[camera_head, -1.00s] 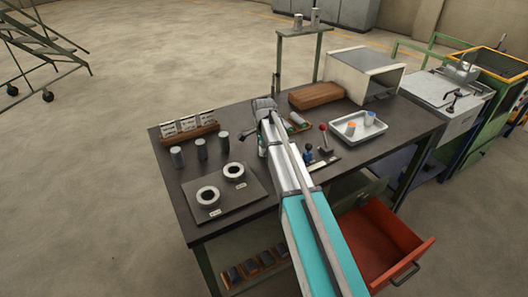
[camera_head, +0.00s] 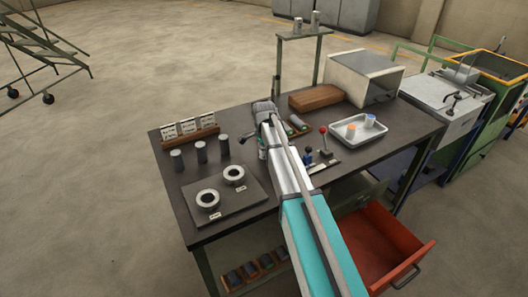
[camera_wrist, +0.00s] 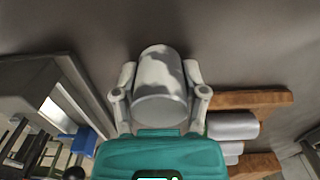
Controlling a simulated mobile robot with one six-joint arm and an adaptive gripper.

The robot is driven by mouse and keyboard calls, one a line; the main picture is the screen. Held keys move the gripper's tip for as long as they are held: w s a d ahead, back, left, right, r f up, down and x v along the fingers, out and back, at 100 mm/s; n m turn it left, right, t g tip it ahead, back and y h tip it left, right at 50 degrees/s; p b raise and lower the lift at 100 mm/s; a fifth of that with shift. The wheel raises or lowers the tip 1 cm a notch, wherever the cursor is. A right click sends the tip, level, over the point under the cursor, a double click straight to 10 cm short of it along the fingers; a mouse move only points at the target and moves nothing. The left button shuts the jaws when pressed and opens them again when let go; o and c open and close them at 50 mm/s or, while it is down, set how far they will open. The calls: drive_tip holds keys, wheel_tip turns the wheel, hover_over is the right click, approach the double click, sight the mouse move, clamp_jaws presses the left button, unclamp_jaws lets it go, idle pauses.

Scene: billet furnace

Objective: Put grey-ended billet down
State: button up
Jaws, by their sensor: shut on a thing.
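My gripper (camera_wrist: 160,99) is shut on a grey cylindrical billet (camera_wrist: 161,75), with a finger on each side of it. Its near end face is plain grey; its far end is turned away. In the head view my gripper (camera_head: 264,108) is over the dark table, left of a small wooden rack (camera_wrist: 254,166), and the held billet is hidden there by my arm. The rack holds grey billets lying down (camera_wrist: 232,125). Whether the held billet touches the table cannot be told.
Several grey cylinders (camera_head: 200,151) stand on the table's left, near two rings (camera_head: 208,199) on a mat. An orange drawer (camera_head: 395,245) hangs open.

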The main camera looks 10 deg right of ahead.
clamp_jaws()
drive_tip(key=shift+r, duration=0.15)
drive_tip(key=shift+r+p, duration=0.95)
drive_tip(key=shift+p, duration=0.2)
drive_tip(key=s+r+p, duration=1)
drive_tip(key=s, duration=0.4)
drive_tip(key=shift+r+p, duration=0.35)
drive_tip(key=shift+r, duration=0.05)
